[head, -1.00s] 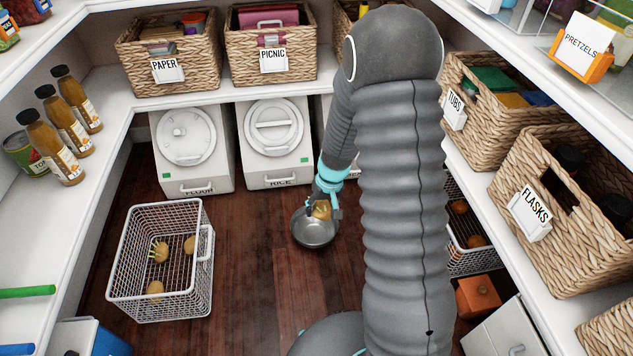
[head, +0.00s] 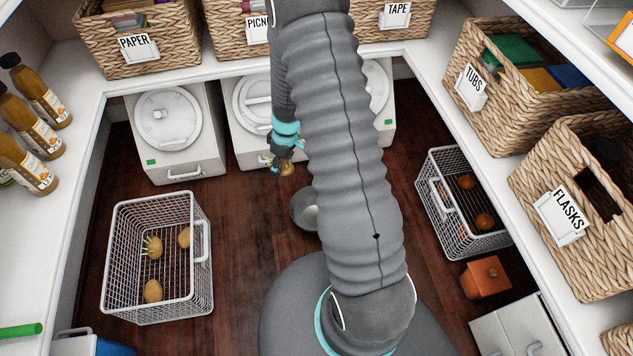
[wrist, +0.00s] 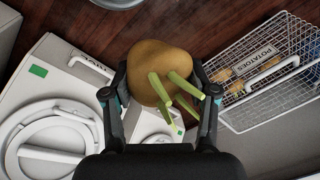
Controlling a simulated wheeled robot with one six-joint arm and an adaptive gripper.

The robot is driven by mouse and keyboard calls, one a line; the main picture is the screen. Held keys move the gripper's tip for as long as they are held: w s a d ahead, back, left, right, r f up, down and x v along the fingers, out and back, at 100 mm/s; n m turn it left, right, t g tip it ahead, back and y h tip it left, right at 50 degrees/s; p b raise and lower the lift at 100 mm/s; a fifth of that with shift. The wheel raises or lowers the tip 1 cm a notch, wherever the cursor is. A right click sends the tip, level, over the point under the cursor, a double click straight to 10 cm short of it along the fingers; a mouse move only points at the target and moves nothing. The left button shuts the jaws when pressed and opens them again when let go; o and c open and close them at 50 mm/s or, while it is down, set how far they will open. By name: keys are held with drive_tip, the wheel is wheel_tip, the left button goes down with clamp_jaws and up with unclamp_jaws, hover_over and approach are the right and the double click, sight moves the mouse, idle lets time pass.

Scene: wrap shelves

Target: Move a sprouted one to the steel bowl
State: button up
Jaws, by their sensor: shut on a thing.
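My gripper (head: 282,163) is shut on a brown potato with green sprouts. The potato (wrist: 158,62) sits between both fingers in the wrist view, its sprouts (wrist: 172,92) toward the palm; it also shows small in the head view (head: 287,169). The steel bowl (head: 305,212) stands on the floor, partly hidden behind my arm. The held potato is clear of the bowl, above and left of it in the head view. The bowl's edge (wrist: 122,2) shows at the top of the wrist view. A wire basket (head: 204,278) at left holds another sprouted potato (head: 152,247) and two plainer ones.
White lidded bins (head: 178,178) stand along the back wall. Another wire basket (head: 447,222) with orange-brown items and an orange box (head: 484,278) are at right. Woven baskets (head: 487,130) line the shelves. Open dark floor (head: 245,220) lies between the left basket and the bowl.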

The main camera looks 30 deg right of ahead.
drive_tip(key=s+d+f+n+g+h, duration=0.1)
drive_tip(key=d+f+n, duration=0.4)
drive_tip(key=f+n, duration=0.3)
drive_tip(key=s+d+f+n+g+h+b, duration=0.1)
drive_tip(key=s+d+f+n, duration=0.1)
drive_tip(key=d+f+n, duration=0.3)
wheel_tip(320, 180, down, 6)
drive_tip(key=n, duration=0.4)
drive_tip(key=shift+s+r+n, duration=0.15)
drive_tip(key=shift+r+n, duration=0.05)
drive_tip(key=shift+n, duration=0.1)
drive_tip(key=shift+d, duration=0.1)
drive_tip(key=o, duration=1.3)
drive_tip(key=shift+o, duration=0.2)
drive_tip(key=shift+r, duration=0.1)
wheel_tip(320, 180, up, 12)
drive_tip(key=w, duration=0.2)
